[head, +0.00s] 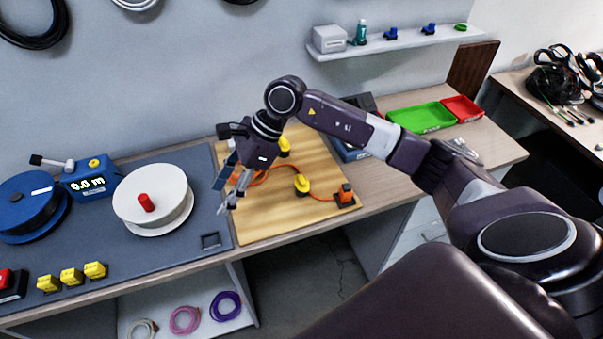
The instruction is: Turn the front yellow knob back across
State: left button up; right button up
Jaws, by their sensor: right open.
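The front yellow knob (302,184) stands on a wooden board (285,225) on the bench. A second yellow knob (285,144) sits farther back, partly hidden by my right arm. An orange cable (263,178) runs over the board past the front knob to an orange and dark connector (345,194) at the right edge. My right gripper (224,196) is open and empty over the board's left edge, to the left of the front knob and apart from it. It partly hides an orange part at the cable's left end. My left gripper is not in view.
A white spool (172,207) with a red handle, a blue reel (25,210) and a 0.0 m counter (91,182) stand on the grey mat at left. Green (420,117) and red (462,108) trays lie behind my right arm. The board's front part is clear.

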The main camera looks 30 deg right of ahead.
jog(key=d+h, duration=0.5)
jog(key=d, duration=0.8)
jog(key=g+h, duration=0.1)
jog(key=h, duration=0.1)
send_over(302, 178)
jog(key=shift+a+r, duration=0.1)
jog(key=shift+r, duration=0.25)
jog(key=shift+s+f, duration=0.1)
jog(key=shift+f, duration=0.2)
notch_tip(302, 178, down, 6)
jog(key=p, duration=0.2)
jog(key=shift+p, duration=0.3)
jog(key=shift+f, duration=0.55)
jog(key=shift+c, duration=0.2)
jog(key=c, duration=1.1)
